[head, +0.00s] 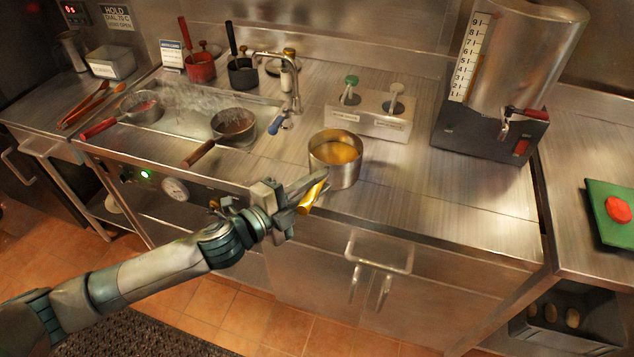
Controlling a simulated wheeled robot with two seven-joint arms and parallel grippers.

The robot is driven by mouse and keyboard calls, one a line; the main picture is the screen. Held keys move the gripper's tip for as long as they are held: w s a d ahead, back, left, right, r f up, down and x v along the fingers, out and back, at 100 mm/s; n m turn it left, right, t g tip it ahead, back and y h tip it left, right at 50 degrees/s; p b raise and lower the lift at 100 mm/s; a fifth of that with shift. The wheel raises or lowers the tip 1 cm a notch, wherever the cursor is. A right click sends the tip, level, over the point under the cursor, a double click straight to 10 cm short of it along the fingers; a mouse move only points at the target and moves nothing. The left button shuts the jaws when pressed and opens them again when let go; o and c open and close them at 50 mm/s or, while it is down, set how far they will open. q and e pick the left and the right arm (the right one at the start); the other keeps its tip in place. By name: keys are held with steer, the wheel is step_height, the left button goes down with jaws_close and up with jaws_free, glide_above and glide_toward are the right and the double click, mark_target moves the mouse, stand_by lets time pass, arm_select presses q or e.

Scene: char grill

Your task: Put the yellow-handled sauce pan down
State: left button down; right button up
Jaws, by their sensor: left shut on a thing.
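The yellow-handled sauce pan (345,172) is a steel pan with orange-yellow sauce inside. It is upright at the front part of the steel counter, right of the tap. Its base looks to be on or just above the counter top; I cannot tell which. Its yellow handle (312,199) points toward the front left, out past the counter's front edge. My left gripper (307,190) is shut on this handle, and its fingers hide part of it. My right gripper is not in view.
A steaming water well (185,112) with two more pans, red-handled (143,108) and brown-handled (233,126), lies left. A pump dispenser box (368,122) stands behind the pan. A large urn (515,60) stands at the back right. Counter (440,195) right of the pan is clear.

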arm_select(q)
steer(key=c, duration=1.6)
jaws_free()
steer(key=shift+s, duration=0.1)
steer(key=shift+r, duration=0.1)
steer(key=shift+s+a, duration=0.4)
steer(key=shift+a, duration=0.1)
steer(key=b+v, duration=0.3)
steer(key=v, duration=0.7)
steer(key=shift+s+a+r, duration=0.1)
steer(key=shift+s+a, duration=0.15)
